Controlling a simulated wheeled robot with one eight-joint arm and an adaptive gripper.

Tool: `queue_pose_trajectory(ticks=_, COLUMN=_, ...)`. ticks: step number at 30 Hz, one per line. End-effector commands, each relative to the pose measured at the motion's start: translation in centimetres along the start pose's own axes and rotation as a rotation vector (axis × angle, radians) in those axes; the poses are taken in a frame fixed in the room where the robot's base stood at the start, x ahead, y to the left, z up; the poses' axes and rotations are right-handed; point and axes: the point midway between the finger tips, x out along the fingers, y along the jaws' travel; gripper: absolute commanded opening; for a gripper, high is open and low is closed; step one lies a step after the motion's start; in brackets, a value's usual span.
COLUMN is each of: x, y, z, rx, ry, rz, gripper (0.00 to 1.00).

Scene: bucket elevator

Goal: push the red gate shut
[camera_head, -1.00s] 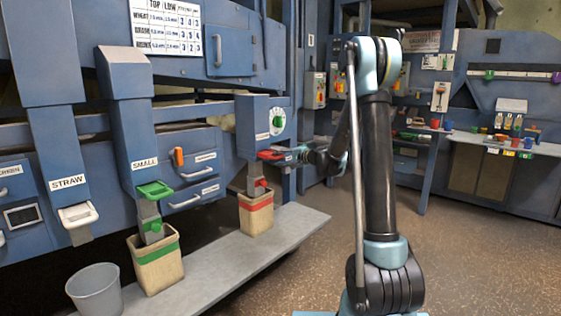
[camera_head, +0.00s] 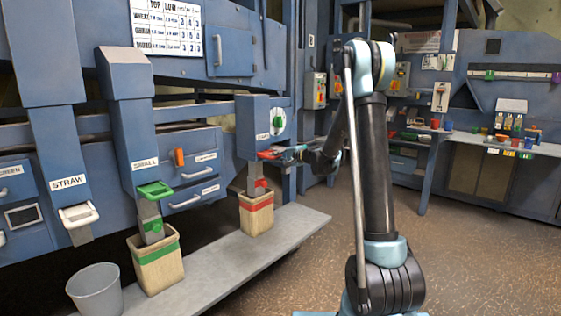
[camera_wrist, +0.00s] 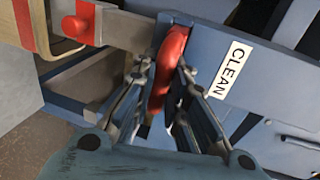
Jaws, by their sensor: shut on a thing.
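The red gate (camera_head: 268,155) sits at the bottom of the blue spout with the round dial, above the red-striped bucket. In the wrist view its red handle (camera_wrist: 166,70) lies between my two fingers, beside the CLEAN label (camera_wrist: 233,68). My gripper (camera_wrist: 162,95) is shut on the red handle. In the head view my gripper (camera_head: 285,154) reaches the gate from the right, and the fingers partly hide it. How far the gate plate is in cannot be told.
The red-striped bucket (camera_head: 257,222) stands below the spout on a grey ledge (camera_head: 300,228). A green gate (camera_head: 155,190) hangs above the green-striped bucket (camera_head: 158,270). A grey bucket (camera_head: 95,292) stands at the lower left. Floor to the right is clear.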

Motion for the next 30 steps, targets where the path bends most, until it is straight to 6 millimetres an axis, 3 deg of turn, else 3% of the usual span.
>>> queue_pose_trajectory(ticks=3, x=2.5, y=-0.5, z=0.1, rx=-0.001, ry=-0.003, rz=0.001, gripper=0.00)
queue_pose_trajectory(ticks=6, x=3.8, y=-0.7, z=0.1, rx=-0.001, ry=-0.003, rz=0.001, gripper=0.00)
queue_pose_trajectory(ticks=14, x=4.0, y=-0.8, z=0.1, rx=-0.001, ry=-0.002, rz=0.001, gripper=0.00)
queue_pose_trajectory(ticks=15, x=4.0, y=-0.8, z=0.1, rx=-0.001, ry=-0.002, rz=0.001, gripper=0.14)
queue_pose_trajectory(ticks=18, x=4.0, y=-0.8, z=0.1, rx=-0.001, ry=-0.002, rz=0.001, gripper=0.34)
queue_pose_trajectory(ticks=30, x=3.6, y=-0.8, z=0.0, rx=0.000, ry=0.000, rz=0.000, gripper=0.34)
